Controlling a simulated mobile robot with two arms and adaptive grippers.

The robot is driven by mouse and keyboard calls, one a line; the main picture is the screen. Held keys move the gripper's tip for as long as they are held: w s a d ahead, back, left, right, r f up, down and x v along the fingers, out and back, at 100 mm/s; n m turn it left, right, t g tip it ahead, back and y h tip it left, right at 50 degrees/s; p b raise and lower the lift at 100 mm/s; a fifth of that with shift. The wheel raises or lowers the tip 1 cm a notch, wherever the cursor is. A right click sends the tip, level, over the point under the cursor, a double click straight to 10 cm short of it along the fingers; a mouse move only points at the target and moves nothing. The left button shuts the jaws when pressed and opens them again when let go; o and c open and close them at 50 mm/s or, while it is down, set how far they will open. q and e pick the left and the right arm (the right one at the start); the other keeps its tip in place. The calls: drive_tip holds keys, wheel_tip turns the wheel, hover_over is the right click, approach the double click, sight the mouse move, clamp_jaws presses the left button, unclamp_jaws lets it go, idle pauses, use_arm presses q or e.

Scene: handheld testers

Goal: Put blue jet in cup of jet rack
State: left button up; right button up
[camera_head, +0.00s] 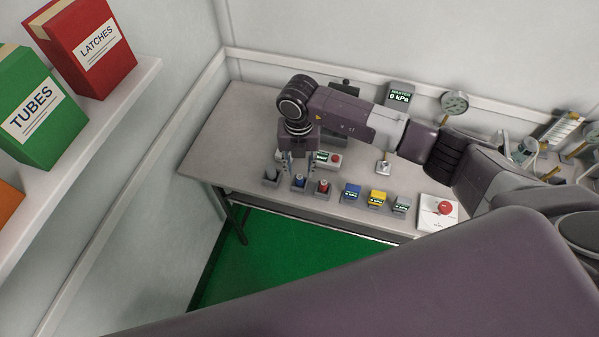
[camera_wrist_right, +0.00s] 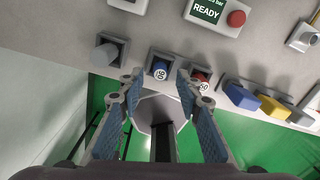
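The blue jet (camera_head: 299,181) stands upright in a small dark square cup of the jet rack near the table's front edge. In the wrist view the blue jet (camera_wrist_right: 161,70) shows a white number label on its top, and its cup (camera_wrist_right: 150,64) surrounds it. My right gripper (camera_head: 297,168) points down over this cup with its fingers apart. In the wrist view the right gripper (camera_wrist_right: 158,82) is open, with blue finger pads and nothing between them; the jet shows just past the fingertips. Contact cannot be told. My left gripper is not in view.
A grey jet (camera_wrist_right: 106,53) and a red jet (camera_wrist_right: 201,76) stand in cups on either side. Blue (camera_head: 352,192), yellow (camera_head: 377,197) and grey testers (camera_head: 401,204) line the edge rightward. A red-button box (camera_head: 437,212) stands farther right. A display box (camera_wrist_right: 216,13) sits behind.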

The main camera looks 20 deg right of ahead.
sight(300, 177)
wheel_tip(300, 177, up, 10)
drive_tip(key=b, duration=0.1)
drive_tip(key=shift+f+b, duration=0.25)
drive_tip(key=shift+b, duration=0.05)
drive_tip(key=shift+s, duration=0.1)
